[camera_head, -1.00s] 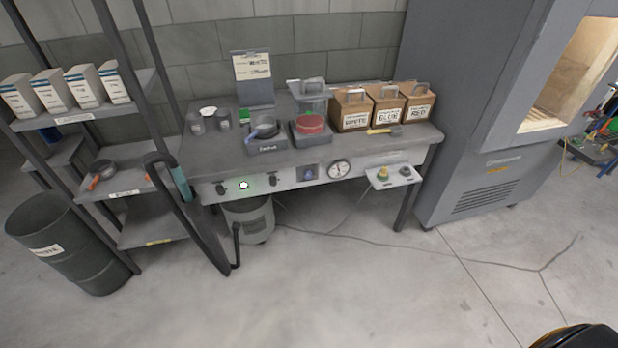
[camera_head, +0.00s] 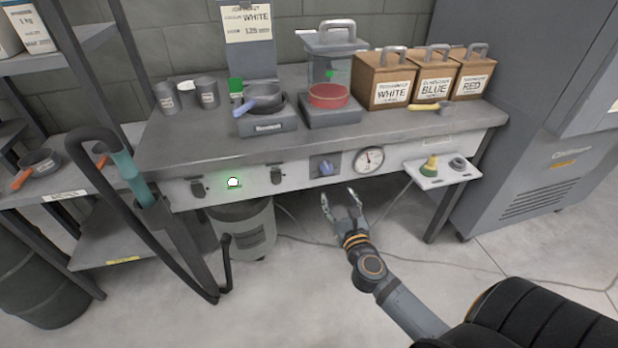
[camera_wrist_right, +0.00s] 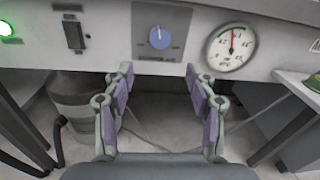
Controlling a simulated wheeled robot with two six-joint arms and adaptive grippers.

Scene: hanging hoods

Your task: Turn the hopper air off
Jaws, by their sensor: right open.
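A round blue knob (camera_head: 325,167) sits on a dark square plate on the bench's front panel. It also shows in the right wrist view (camera_wrist_right: 160,38), with its pointer mark near the top; the label below is too small to read surely. A round gauge (camera_head: 369,159) is just right of it, its needle near straight up in the wrist view (camera_wrist_right: 231,46). My right gripper (camera_head: 340,202) is open and empty, below and in front of the knob, not touching it. In the right wrist view its fingers (camera_wrist_right: 158,85) spread below the knob. My left gripper is not visible.
A lit green lamp (camera_head: 233,182) and black switches (camera_head: 198,189) are on the same panel, left of the knob. A small shelf (camera_head: 440,174) with a green-and-yellow item juts out at right. A grey drum (camera_head: 246,232) stands below. A black hose (camera_head: 130,225) hangs at left.

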